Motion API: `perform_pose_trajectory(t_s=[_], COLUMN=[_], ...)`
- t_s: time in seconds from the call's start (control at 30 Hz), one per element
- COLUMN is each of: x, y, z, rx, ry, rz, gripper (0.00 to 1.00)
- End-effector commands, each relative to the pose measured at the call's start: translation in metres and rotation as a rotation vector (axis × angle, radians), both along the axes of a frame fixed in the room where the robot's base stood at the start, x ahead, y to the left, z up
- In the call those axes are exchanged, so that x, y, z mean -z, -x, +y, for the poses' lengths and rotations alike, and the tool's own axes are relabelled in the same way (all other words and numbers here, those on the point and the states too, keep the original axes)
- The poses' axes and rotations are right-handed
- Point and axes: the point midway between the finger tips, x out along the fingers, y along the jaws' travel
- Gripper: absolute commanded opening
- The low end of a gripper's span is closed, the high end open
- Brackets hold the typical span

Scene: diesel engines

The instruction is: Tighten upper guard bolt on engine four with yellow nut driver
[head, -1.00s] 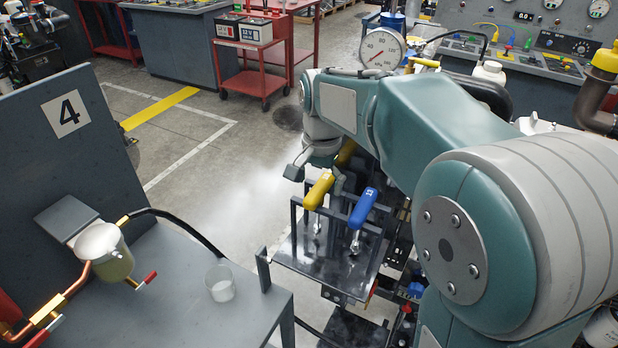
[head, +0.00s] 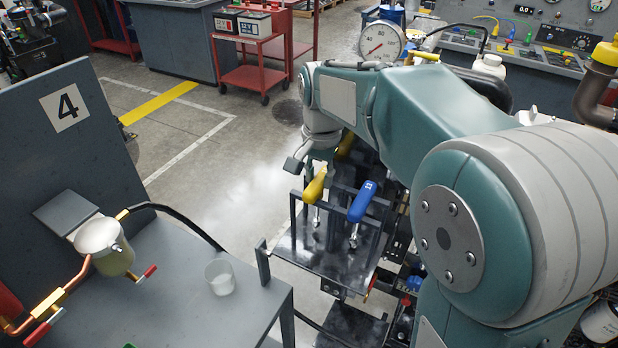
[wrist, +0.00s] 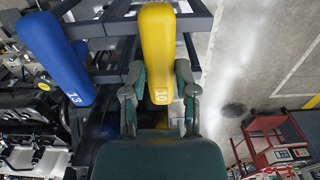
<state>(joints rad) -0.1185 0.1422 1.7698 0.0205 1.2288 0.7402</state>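The yellow nut driver (head: 315,186) stands handle up in a dark rack (head: 297,222), its shank reaching down into it. In the wrist view its handle (wrist: 158,40) lies between the fingers of my gripper (wrist: 160,82), marked with a "10". The fingers sit close against both sides of the handle and appear shut on it. In the head view my gripper (head: 318,165) is at the far side of the handle, partly hidden by the wrist. A panel marked 4 (head: 66,106) stands at the left. I cannot make out the upper guard bolt.
A blue-handled driver (head: 362,201) marked "13" stands close beside the yellow one. A red cart (head: 250,68) stands behind; floor between is clear.

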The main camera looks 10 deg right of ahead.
Motion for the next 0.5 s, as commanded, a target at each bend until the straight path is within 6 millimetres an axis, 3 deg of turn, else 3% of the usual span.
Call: perform_pose_trajectory(t_s=[0.3, 0.5], x=[0.004, -0.01], y=[0.0, 0.0], z=[0.0, 0.0], rx=[0.0, 0.0], ry=[0.001, 0.002], rz=[0.008, 0.006], gripper=[0.0, 0.0])
